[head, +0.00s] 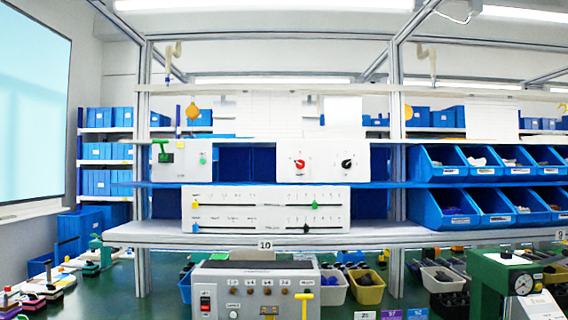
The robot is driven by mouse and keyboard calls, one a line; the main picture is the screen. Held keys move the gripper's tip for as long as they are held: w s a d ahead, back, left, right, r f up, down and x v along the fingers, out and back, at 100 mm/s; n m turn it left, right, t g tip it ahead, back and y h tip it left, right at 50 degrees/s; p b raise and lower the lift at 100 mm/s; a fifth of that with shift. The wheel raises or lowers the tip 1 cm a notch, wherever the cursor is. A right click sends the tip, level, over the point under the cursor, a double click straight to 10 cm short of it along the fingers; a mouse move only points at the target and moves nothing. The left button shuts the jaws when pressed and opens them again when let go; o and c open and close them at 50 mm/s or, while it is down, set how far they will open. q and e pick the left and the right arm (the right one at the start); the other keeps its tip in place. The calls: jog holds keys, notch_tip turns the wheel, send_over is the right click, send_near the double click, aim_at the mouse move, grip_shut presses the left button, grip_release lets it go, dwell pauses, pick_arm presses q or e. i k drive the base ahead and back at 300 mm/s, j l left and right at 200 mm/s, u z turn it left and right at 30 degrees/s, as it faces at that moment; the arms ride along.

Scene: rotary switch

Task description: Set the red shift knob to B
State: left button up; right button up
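The red shift knob (300,164) sits on the left half of a white panel (323,174) on the upper shelf, in the middle of the head view. Its pointer seems tilted, but the letters around it are too small to read, so I cannot tell its setting. A black knob (347,163) is on the right half of the same panel. Neither of my grippers shows in the head view.
Left of it is a panel with a green lever (167,156). Below is a slider panel (265,210). Blue bins (446,210) fill the right shelves. A grey control box (256,292) stands in front, below the shelf. The space before the knob panel looks clear.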

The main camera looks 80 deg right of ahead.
aim_at(299, 163)
jog(key=z, duration=2.85)
